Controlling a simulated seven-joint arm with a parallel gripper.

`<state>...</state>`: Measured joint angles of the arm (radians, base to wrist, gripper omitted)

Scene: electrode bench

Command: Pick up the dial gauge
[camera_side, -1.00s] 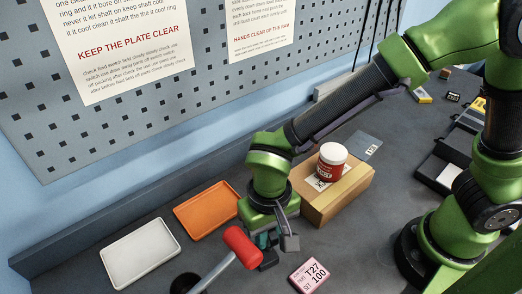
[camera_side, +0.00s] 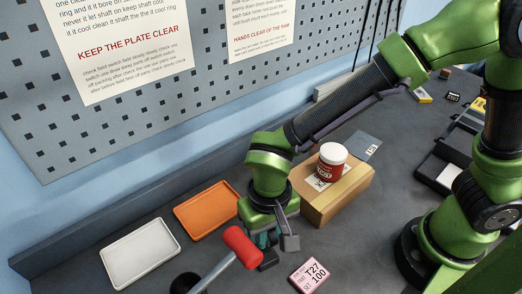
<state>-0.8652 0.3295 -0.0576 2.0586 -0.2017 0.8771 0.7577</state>
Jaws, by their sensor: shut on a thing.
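My gripper (camera_side: 266,251) points down at the lower middle of the side view, left of the cardboard box. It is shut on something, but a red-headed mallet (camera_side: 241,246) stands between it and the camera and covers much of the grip. A bit of teal and dark parts show around the fingers. I cannot make out a dial gauge face anywhere in view, and I cannot tell the held thing's shape or whether it touches the bench.
The cardboard box (camera_side: 349,199) with a red-and-white jar (camera_side: 331,164) on it stands right of my gripper. An orange tray (camera_side: 190,221) and a white tray (camera_side: 123,264) lie to the left. A pink label card (camera_side: 310,274) lies in front on the grey bench.

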